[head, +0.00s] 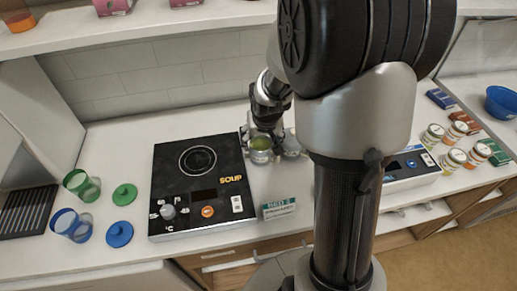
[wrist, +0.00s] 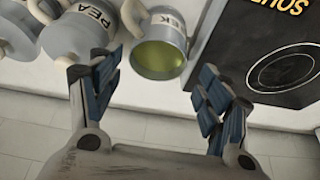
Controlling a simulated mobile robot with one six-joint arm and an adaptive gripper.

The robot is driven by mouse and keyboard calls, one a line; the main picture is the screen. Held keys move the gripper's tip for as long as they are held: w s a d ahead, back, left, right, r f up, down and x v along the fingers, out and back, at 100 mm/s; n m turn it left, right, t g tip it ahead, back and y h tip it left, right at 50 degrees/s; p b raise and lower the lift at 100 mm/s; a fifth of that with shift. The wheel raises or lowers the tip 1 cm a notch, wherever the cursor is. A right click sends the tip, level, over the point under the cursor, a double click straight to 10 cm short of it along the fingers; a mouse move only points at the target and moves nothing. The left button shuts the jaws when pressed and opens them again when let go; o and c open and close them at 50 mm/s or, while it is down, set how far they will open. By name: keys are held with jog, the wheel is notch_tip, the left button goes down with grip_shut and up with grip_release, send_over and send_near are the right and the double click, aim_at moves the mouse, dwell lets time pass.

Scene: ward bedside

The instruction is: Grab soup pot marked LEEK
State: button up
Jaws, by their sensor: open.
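The soup pot marked LEEK is a grey metal pot (wrist: 178,34) with green soup in it, in the upper middle of the wrist view. In the head view a pot with green contents (head: 261,157) stands just right of the black hob, below my gripper (head: 267,116). In the wrist view my gripper (wrist: 156,72) is open and empty, its fingers apart on either side of the pot's near rim. I cannot tell whether they touch it.
A grey pot marked PEA (wrist: 77,40) stands close left of the LEEK pot, with another grey pot (wrist: 12,38) beyond. The black SOUP hob (head: 180,185) is close on the other side. A small sign (head: 279,208) stands at the counter's front.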

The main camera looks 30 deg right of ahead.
aim_at(261, 143)
jog(key=b+x, duration=0.2)
jog(key=x, duration=0.3)
jog(key=shift+d+f, duration=0.2)
jog(key=shift+c, duration=0.2)
jog(key=c, duration=1)
jog(key=shift+r, duration=0.15)
jog(key=shift+c, duration=0.2)
